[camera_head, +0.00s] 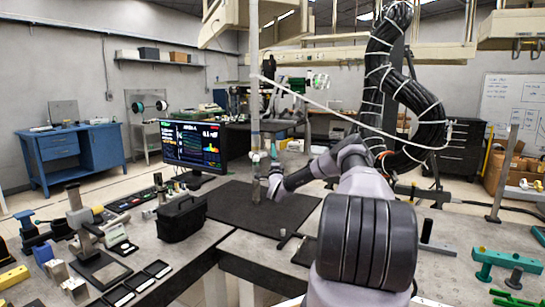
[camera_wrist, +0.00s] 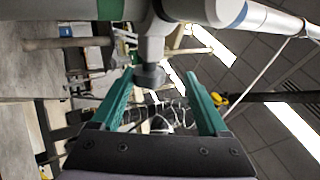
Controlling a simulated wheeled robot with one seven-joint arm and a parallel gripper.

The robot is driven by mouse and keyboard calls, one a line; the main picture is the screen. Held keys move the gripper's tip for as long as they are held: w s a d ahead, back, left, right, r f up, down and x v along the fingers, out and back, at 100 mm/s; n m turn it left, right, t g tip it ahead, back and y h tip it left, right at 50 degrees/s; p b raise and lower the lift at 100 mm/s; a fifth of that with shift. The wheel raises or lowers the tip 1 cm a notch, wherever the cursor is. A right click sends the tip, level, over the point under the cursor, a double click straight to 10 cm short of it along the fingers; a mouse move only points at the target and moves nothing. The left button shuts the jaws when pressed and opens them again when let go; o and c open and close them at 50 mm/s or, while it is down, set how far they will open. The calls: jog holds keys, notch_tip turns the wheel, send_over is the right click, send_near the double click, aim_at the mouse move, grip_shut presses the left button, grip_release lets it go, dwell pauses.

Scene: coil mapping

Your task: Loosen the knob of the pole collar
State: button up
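The pole (camera_head: 254,95) stands upright from the dark mat in the head view. It crosses the top of the wrist view (camera_wrist: 60,8) as a pale tube. The collar (camera_wrist: 156,42) is a light grey fitting at the pole, and its dark grey knob (camera_wrist: 150,77) points toward my gripper. My gripper (camera_wrist: 160,82) is open, with two green fingers. The knob lies between the fingertips in the picture, nearer the left one, with no clear contact. In the head view my gripper (camera_head: 275,186) is low beside the pole, and its fingers are hard to make out.
A monitor (camera_head: 190,145) and a black box (camera_head: 181,218) stand left of the dark mat (camera_head: 235,208). Several small tools and trays fill the left bench. Green parts (camera_head: 507,262) lie at the right. A thin pale cable (camera_head: 350,119) runs from the pole across my arm.

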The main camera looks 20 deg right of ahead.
jog(key=v, duration=1.2)
dwell(0.7)
jog(key=shift+s+f, duration=0.1)
dwell(0.3)
notch_tip(320, 180, down, 3)
jog(key=w+d+n+g+y, duration=0.1)
jog(key=w+n+y, duration=0.2)
jog(key=n+y, duration=1.45)
jog(key=d+r+n+g, duration=0.3)
jog(key=d+r+n, duration=0.1)
jog(key=n, duration=1.1)
jog(key=d+r+n+g, duration=0.3)
jog(key=d+r+n, duration=0.1)
jog(key=n, duration=1.1)
jog(key=shift+m, duration=0.25)
jog(key=x, duration=1)
jog(key=shift+w+f, duration=0.25)
jog(key=shift+w, duration=0.15)
